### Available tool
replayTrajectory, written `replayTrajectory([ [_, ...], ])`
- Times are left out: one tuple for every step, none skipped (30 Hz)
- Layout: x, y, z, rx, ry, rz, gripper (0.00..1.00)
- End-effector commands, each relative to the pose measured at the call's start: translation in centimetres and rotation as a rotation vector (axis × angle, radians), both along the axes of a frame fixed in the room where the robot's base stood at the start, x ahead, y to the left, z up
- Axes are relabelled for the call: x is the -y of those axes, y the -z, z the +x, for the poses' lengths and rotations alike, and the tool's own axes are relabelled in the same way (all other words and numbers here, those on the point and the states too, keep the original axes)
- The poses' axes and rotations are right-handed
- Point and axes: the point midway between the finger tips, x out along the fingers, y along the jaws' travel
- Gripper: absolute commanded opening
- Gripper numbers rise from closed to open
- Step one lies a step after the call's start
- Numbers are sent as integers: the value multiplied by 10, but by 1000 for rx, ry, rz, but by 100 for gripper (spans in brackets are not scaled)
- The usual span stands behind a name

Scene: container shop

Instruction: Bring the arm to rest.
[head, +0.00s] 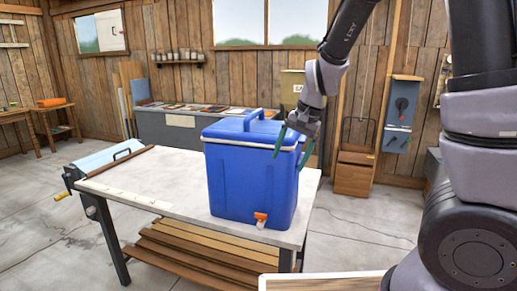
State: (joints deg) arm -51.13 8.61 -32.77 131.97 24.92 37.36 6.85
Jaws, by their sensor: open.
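My gripper (294,143) hangs at the end of my arm, pointing down, beside the right part of a blue cooler (238,176). Its two green-tipped fingers are spread apart. One finger shows in front of the cooler's upper right side and the other shows to the right of it. I cannot tell whether a finger touches the cooler. I see nothing held between the fingers. The cooler stands upright with its lid on, and an orange and white tap (261,219) is low on its front.
The cooler stands on a pale-topped workbench (140,190) with planks on its lower shelf. The bench top left of the cooler is mostly clear. A wooden cabinet (354,174) stands behind at the right.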

Motion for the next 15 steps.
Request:
replayTrajectory([
  [14, -22, -3, 21, 6, 41, 88],
  [21, -33, -6, 33, 4, 57, 88],
  [31, -48, -10, 53, 0, 77, 88],
  [38, -59, -14, 68, -3, 89, 88],
  [45, -69, -18, 86, -6, 98, 88],
  [55, -83, -24, 113, -11, 108, 88],
  [63, -93, -29, 133, -14, 113, 88],
  [71, -103, -34, 155, -15, 114, 88],
  [81, -115, -42, 186, -19, 114, 88],
  [88, -124, -47, 211, -20, 110, 88],
  [96, -133, -54, 236, -21, 104, 88],
  [105, -143, -63, 268, -23, 91, 88],
  [112, -151, -70, 294, -22, 78, 88],
  [118, -157, -77, 317, -22, 64, 88],
  [126, -165, -86, 349, -21, 41, 88],
])
